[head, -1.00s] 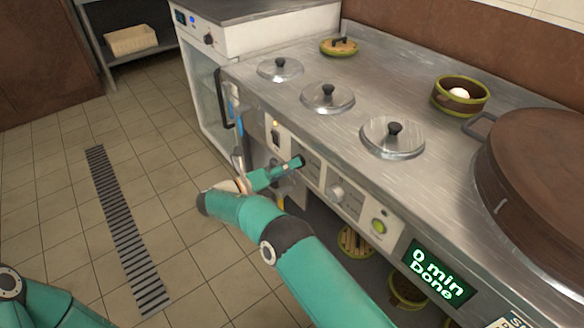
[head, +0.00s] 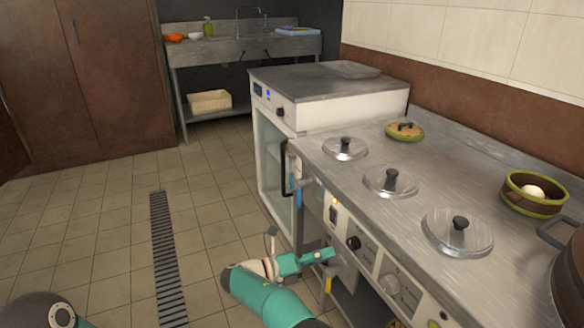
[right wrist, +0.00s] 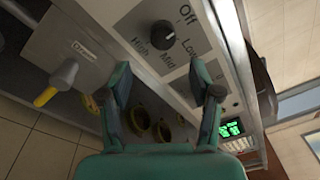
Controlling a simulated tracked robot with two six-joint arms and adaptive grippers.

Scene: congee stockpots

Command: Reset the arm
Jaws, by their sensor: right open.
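My right gripper (head: 326,262) is in front of the stove's control panel in the head view, low and at the centre. In the right wrist view its two fingers (right wrist: 165,100) are apart with nothing between them. The same panel's black knob (head: 353,243) shows near the gripper in the head view. My left gripper is not in view; only part of my left arm shows at the lower left.
Three metal lids (head: 390,181) sit on the steel counter. A green-rimmed pot (head: 534,193) holds something white. A glass-door cabinet (head: 275,160) stands left of the stove. A yellow-handled valve (right wrist: 56,85) is left of the fingers in the wrist view. The tiled floor (head: 100,240) is clear.

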